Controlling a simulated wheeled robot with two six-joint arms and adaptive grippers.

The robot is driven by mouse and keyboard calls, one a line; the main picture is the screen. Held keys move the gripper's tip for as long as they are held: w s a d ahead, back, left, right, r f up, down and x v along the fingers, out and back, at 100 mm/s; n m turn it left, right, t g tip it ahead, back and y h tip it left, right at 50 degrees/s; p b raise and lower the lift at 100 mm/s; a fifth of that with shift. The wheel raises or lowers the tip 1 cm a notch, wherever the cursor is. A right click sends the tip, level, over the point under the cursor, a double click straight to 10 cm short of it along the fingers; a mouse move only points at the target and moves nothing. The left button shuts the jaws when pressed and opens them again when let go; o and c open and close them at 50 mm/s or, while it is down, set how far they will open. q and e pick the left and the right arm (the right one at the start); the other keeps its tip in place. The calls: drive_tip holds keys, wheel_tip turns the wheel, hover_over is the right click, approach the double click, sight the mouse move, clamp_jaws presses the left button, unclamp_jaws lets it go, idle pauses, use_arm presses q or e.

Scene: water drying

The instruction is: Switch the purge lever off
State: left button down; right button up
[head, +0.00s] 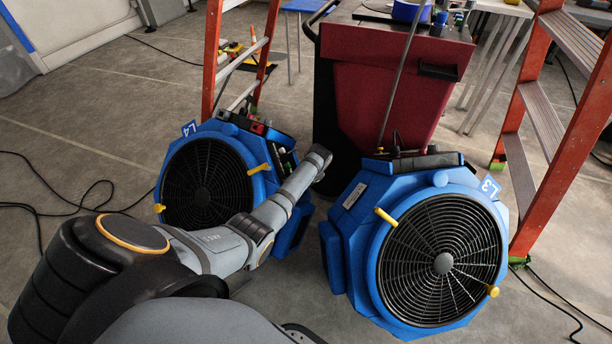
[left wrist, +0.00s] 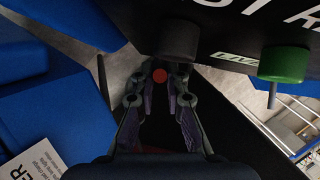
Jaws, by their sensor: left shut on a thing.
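My left gripper (left wrist: 160,82) shows in the left wrist view, its two fingers closed in on a small red round tip (left wrist: 160,74). This looks like the end of the purge lever; the rest of it is hidden or too dark to make out. In the head view my left arm reaches over the blue drying machine marked L4 (head: 203,182), its wrist end at that machine's right side. The fingers are hidden there. A dark panel with a dark grey knob (left wrist: 180,40) and a green knob (left wrist: 285,65) is just above the fingers. My right gripper is not in view.
A second blue machine marked L3 (head: 440,262) stands close on the right. A red cart (head: 390,85) is behind, with orange ladders (head: 565,120) beside it. Black cables (head: 95,195) lie on the floor at left. A white label (left wrist: 40,160) is at lower left.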

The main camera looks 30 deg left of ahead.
use_arm(q)
drive_tip(key=c, duration=1.4)
unclamp_jaws()
drive_tip(key=shift+o, duration=0.2)
drive_tip(key=v, duration=1.2)
